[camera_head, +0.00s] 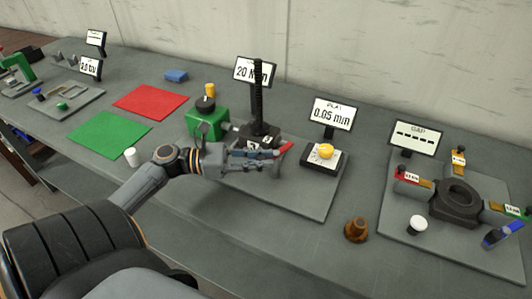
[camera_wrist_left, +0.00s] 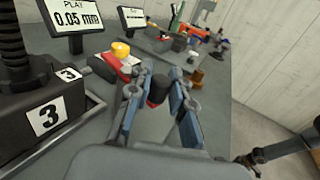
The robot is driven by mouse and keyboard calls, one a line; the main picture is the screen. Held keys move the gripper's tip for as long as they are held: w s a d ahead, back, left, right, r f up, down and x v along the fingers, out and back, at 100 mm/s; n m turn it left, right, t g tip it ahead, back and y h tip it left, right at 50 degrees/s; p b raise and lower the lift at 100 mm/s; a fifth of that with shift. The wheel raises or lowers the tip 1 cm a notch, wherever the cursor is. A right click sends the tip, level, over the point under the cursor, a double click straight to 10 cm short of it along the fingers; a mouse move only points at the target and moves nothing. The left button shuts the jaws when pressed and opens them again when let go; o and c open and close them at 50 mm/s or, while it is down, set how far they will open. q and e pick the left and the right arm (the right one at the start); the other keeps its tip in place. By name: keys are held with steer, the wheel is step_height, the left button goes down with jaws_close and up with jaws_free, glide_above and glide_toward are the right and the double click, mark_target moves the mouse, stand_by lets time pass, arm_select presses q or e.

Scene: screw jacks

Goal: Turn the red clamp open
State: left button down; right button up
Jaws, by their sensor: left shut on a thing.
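The red clamp (camera_head: 285,148) shows as a red lever at the fingertips of my left gripper (camera_head: 272,158), beside the black block of the screw jack (camera_head: 258,100). In the left wrist view, a red part (camera_wrist_left: 110,66) lies left of the fingers, and a dark red-and-black end (camera_wrist_left: 158,88) sits between the fingers of my left gripper (camera_wrist_left: 160,85). The left gripper is shut on the clamp's lever. The fingers hide part of the lever. In the left wrist view, what looks like my right gripper (camera_wrist_left: 246,160) is small and dark at the lower right; its jaws are unclear.
A yellow button (camera_head: 325,151) on a white-topped box stands right of the jack, below a "0.05 mm" display (camera_head: 332,113). A brown knob (camera_head: 356,229) stands near the front edge. A green block (camera_head: 207,123) is behind my left wrist. Red and green mats lie at left.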

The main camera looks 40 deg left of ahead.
arm_select(q)
steer(key=m+g, duration=0.1)
steer(key=a+m+g+h, duration=0.1)
steer(key=g+h+b, duration=0.1)
steer(key=shift+w+a+m, duration=0.25)
steer(key=shift+w+m, duration=0.05)
steer(key=shift+m, duration=0.1)
steer(key=shift+w+a+m+g+h+b, duration=0.1)
steer(key=shift+a+m+g+h+b, duration=0.15)
steer(key=shift+m+g+h+b, duration=0.6)
steer(key=shift+w+a+m+g+h+p, duration=0.1)
steer(key=shift+a+m+g, duration=0.25)
steer(key=shift+g, duration=1)
steer(key=shift+r, duration=0.1)
steer(key=c, duration=1.2)
jaws_free()
steer(key=shift+d, duration=0.1)
steer(key=v, duration=1.2)
steer(key=shift+w, duration=0.1)
